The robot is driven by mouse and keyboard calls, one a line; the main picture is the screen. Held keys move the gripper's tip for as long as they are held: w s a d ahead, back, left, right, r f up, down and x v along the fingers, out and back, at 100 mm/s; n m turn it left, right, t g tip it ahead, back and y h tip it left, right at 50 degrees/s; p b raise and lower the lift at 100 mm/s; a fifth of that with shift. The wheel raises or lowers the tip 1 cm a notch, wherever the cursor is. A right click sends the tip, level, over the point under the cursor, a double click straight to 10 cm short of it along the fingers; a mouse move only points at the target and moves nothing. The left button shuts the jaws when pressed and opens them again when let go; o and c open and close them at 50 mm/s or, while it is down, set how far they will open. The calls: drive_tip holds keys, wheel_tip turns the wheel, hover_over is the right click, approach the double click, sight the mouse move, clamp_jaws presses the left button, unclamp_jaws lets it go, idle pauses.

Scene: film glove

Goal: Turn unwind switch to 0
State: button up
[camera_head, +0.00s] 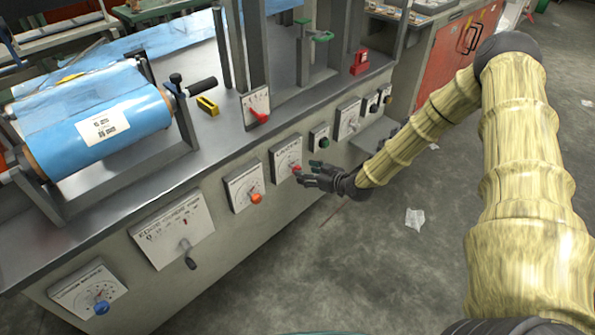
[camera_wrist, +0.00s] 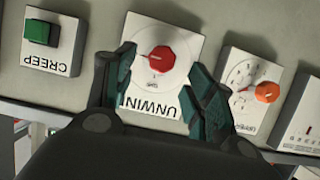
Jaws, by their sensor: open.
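The unwind switch is a red knob (camera_wrist: 161,59) on a white plate (camera_wrist: 150,103) that reads UNWIND upside down in the wrist view. In the head view the red knob (camera_head: 296,169) sits on its plate (camera_head: 286,155) on the machine's front panel. My gripper (camera_wrist: 165,75) is open, with one green-padded finger to the left of the knob and one to the right. A gap shows between each finger and the knob. In the head view my gripper (camera_head: 308,178) is close in front of the plate. The dial marks around the knob are too small to read.
An orange knob (camera_wrist: 267,92) on its plate is right of my gripper in the wrist view. A green CREEP button (camera_wrist: 42,33) is on the left. A lever plate (camera_head: 172,232) and a blue knob (camera_head: 101,307) are farther along the panel. The floor (camera_head: 400,255) in front is mostly clear.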

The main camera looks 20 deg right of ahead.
sight(294, 168)
drive_tip(key=shift+x, duration=3.05)
drive_tip(key=c, duration=1)
